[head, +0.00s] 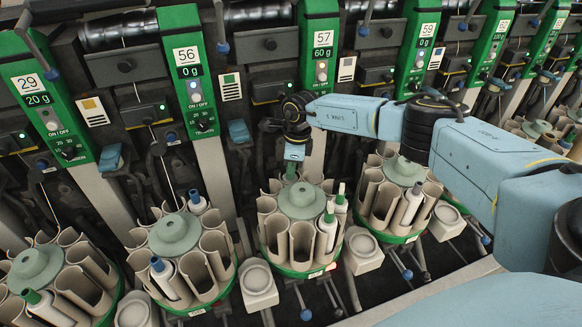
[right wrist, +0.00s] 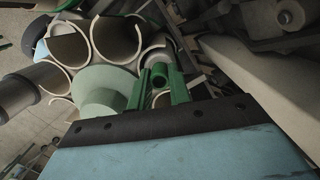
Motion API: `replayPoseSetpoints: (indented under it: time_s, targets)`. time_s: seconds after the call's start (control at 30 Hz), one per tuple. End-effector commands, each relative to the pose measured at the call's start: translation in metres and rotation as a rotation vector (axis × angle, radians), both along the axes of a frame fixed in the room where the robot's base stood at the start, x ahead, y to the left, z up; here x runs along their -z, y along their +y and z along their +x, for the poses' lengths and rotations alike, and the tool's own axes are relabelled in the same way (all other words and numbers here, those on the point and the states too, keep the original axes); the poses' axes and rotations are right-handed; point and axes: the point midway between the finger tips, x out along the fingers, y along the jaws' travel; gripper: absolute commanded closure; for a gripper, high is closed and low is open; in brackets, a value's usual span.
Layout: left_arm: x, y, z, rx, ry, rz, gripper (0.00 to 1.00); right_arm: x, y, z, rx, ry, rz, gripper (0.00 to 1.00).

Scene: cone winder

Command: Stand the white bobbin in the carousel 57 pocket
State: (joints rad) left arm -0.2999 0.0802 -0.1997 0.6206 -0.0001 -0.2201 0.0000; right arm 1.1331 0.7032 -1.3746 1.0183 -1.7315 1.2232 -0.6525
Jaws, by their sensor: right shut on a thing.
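My right gripper (head: 292,163) comes down at the back of carousel 57, behind its pale green hub (head: 301,200). In the right wrist view its green fingers (right wrist: 161,80) are shut on a narrow piece with a green top, which I take to be the bobbin. Its body is mostly hidden, so I cannot tell how deep it sits in a pocket. Carousel 57 has beige pockets (head: 302,243) around the hub. White bobbins with green tips stand in its front right pocket (head: 327,222) and right pocket (head: 341,200). My left gripper is out of view.
Carousel 56 (head: 174,235) stands to the left and another carousel (head: 404,172) to the right, both close by. The green panel marked 57 (head: 321,50) rises behind. Square beige pads (head: 258,279) and thin levers lie in front.

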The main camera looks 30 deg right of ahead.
Motion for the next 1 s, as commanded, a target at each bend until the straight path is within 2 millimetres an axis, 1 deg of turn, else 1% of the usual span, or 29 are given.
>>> replayPoseSetpoints:
  time_s: [0.5, 0.87, 1.0]
  targets:
    - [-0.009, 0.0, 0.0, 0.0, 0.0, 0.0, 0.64, -0.012, 0.0, 0.0, 0.0, -0.001, 0.001, 1.0]
    - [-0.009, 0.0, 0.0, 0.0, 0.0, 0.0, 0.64, -0.013, 0.0, 0.0, 0.0, -0.001, 0.001, 1.0]
    - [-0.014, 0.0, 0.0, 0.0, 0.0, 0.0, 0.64, -0.018, 0.0, 0.0, 0.0, -0.001, 0.0, 1.0]
